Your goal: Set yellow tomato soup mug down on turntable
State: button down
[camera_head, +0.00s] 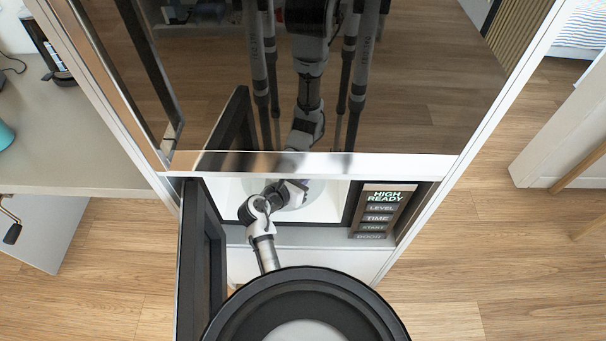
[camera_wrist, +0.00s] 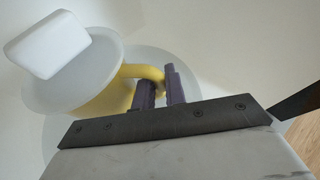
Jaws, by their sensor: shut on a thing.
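The yellow mug (camera_wrist: 104,101) shows in the wrist view under a pale round cover with a white block-shaped top. Its yellow handle (camera_wrist: 140,71) lies between the dark fingers of my gripper (camera_wrist: 159,86), which is shut on it. The turntable (camera_wrist: 50,140) is a pale disc beneath the mug. I cannot tell whether the mug's base touches it. In the head view my arm reaches into the open microwave, over the turntable (camera_head: 312,192). The mug is hidden there.
The microwave door (camera_head: 190,262) stands open at the left of the opening. A control panel (camera_head: 379,211) reading "HIGH READY" is at its right. A dark glossy cabinet front (camera_head: 420,80) is above. A grey counter (camera_head: 60,140) lies to the left.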

jog(key=shift+f+b, duration=0.65)
jog(key=shift+f, duration=0.1)
jog(key=shift+s+r, duration=0.1)
jog(key=c, duration=1.9)
grip_release()
jog(key=shift+f, duration=0.2)
jog(key=o, duration=0.4)
jog(key=shift+o, duration=0.2)
